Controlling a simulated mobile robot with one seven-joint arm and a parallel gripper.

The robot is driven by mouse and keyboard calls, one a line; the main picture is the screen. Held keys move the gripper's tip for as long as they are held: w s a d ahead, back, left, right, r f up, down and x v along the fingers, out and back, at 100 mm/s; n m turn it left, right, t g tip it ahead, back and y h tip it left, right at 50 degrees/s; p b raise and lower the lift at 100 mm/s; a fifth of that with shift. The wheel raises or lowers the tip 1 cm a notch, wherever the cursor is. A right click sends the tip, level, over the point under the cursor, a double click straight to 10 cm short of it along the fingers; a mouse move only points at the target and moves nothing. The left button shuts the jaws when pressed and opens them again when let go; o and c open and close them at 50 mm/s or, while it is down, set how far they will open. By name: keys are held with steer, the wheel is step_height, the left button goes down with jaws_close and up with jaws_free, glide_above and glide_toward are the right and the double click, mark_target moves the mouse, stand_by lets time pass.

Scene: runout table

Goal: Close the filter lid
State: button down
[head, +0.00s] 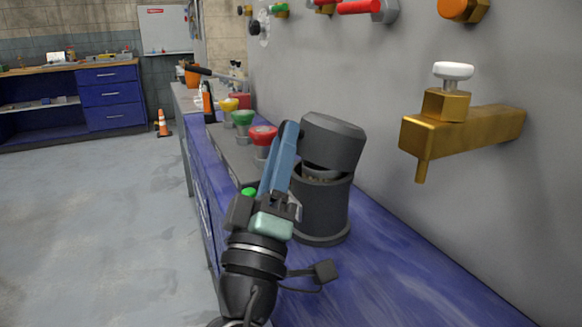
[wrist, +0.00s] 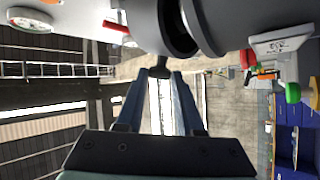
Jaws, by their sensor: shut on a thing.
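The filter is a dark grey cylinder (head: 322,208) standing on the blue bench top. Its thick round lid (head: 335,140) is tilted above it, and a gap shows between lid and body. In the wrist view the lid (wrist: 144,22) is at top centre-left, and the filter body (wrist: 230,18) is to its right with a dark gap between. My gripper (head: 291,130) has its blue fingers at the lid's left edge. In the wrist view the fingertips (wrist: 160,74) close on a small dark tab of the lid. The hinge is hidden.
Red (head: 263,136), green (head: 243,118) and yellow (head: 228,104) knobs stand on a grey unit beyond the filter. A brass tap (head: 460,130) sticks out from the wall at right. The blue bench top (head: 400,280) in front is clear.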

steer(key=f+b, duration=0.2)
steer(key=f, duration=0.1)
steer(key=shift+s+a+b, duration=0.1)
steer(key=shift+a+b, duration=0.1)
steer(key=shift+b, duration=0.2)
steer(key=c, duration=0.5)
jaws_free()
steer(key=shift+c, duration=0.2)
step_height(320, 180, up, 10)
steer(key=p, duration=0.6)
